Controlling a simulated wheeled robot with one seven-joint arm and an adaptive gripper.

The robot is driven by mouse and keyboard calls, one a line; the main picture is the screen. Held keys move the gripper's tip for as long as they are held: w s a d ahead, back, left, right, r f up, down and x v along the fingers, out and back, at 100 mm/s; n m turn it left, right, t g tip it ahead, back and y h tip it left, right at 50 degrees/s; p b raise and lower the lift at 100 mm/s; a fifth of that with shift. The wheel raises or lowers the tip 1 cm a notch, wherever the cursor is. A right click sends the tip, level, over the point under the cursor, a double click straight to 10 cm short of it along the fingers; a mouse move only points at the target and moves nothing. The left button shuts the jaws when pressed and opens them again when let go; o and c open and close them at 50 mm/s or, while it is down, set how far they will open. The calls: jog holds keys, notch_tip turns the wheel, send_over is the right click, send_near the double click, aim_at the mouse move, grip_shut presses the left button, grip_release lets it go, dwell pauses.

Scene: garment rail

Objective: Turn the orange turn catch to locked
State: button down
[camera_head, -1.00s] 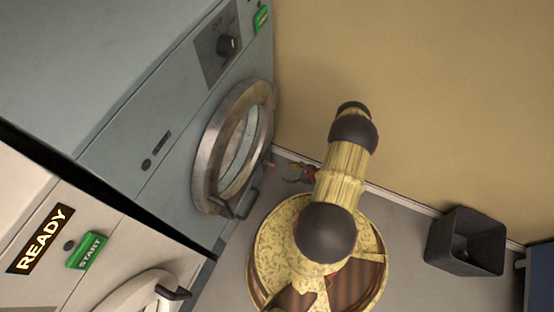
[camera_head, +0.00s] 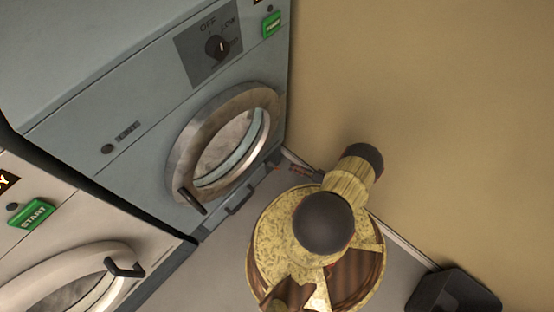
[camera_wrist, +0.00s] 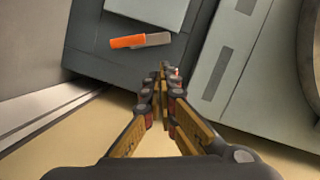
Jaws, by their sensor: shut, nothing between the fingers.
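The orange turn catch (camera_wrist: 128,42) shows in the wrist view on a dark grey panel, upper left of my fingertips. It is a bar with an orange end at left and a light grey end at right, lying nearly level in that picture. I see no lock marking. My gripper (camera_wrist: 162,74) is shut and empty, its fingertips below and right of the catch with a gap in the picture. In the head view my gripper (camera_head: 306,171) is small and partly hidden by my arm, low beside the grey-blue machine; the catch is not clear there.
The grey-blue machine (camera_head: 150,105) has a round door (camera_head: 181,150), a dark knob (camera_head: 217,47) and a lower handle (camera_head: 240,200). A white machine (camera_head: 60,225) stands at left. A tan wall (camera_head: 420,110) is close at right. A dark bin (camera_head: 455,292) stands lower right.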

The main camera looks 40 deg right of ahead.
jog(key=shift+n, duration=0.6)
jog(key=x, duration=0.3)
jog(key=b+x, duration=0.1)
jog(key=x, duration=0.2)
jog(key=b+x, duration=0.1)
jog(key=x, duration=0.3)
jog(key=shift+r, duration=0.3)
jog(key=shift+a, duration=0.15)
jog(key=shift+n+p, duration=0.4)
jog(key=shift+n, duration=0.2)
